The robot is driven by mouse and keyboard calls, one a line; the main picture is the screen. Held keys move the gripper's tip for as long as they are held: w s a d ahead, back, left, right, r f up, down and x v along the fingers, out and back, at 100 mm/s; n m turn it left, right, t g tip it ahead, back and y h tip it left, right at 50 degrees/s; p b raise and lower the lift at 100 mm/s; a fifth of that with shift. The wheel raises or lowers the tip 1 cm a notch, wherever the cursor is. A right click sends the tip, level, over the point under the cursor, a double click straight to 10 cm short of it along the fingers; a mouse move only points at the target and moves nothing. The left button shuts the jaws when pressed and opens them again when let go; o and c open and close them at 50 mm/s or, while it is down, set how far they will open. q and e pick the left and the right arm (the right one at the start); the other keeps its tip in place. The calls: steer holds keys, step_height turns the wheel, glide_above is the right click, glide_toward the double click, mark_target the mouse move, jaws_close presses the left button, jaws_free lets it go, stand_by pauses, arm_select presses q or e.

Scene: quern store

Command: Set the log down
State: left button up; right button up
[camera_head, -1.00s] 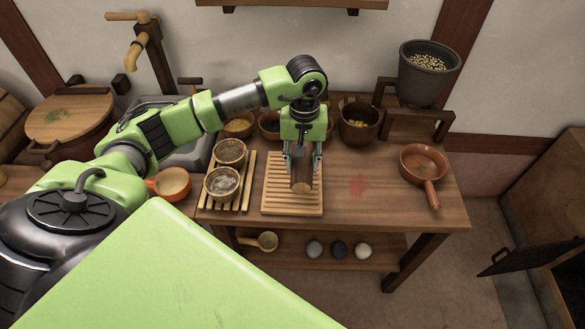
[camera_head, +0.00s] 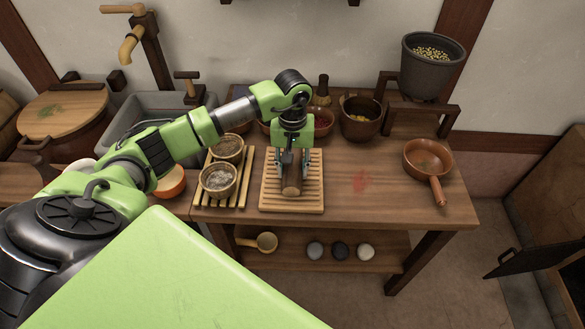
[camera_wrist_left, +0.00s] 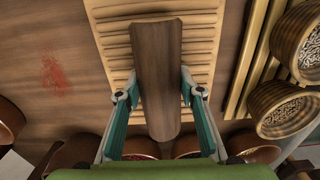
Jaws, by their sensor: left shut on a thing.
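The log (camera_head: 291,182) is a short brown piece of wood over the slatted wooden board (camera_head: 268,198) on the table. My left gripper (camera_head: 292,160) comes down from above and is shut on the log, with one finger on each side. In the left wrist view the log (camera_wrist_left: 158,75) lies between the two fingers, lengthwise over the slats. Whether its underside touches the board, I cannot tell. My right gripper is not in view.
Two bowls (camera_head: 218,180) stand on a slatted rack left of the board. A brown pan (camera_head: 427,160) with a handle is at the right. A dark pot (camera_head: 432,66) sits on a wooden stand. The table around a red stain (camera_head: 361,181) is clear.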

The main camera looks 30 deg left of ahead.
arm_select(q)
steer(key=shift+f, duration=0.2)
steer(key=o, duration=1.3)
steer(key=shift+r, duration=0.1)
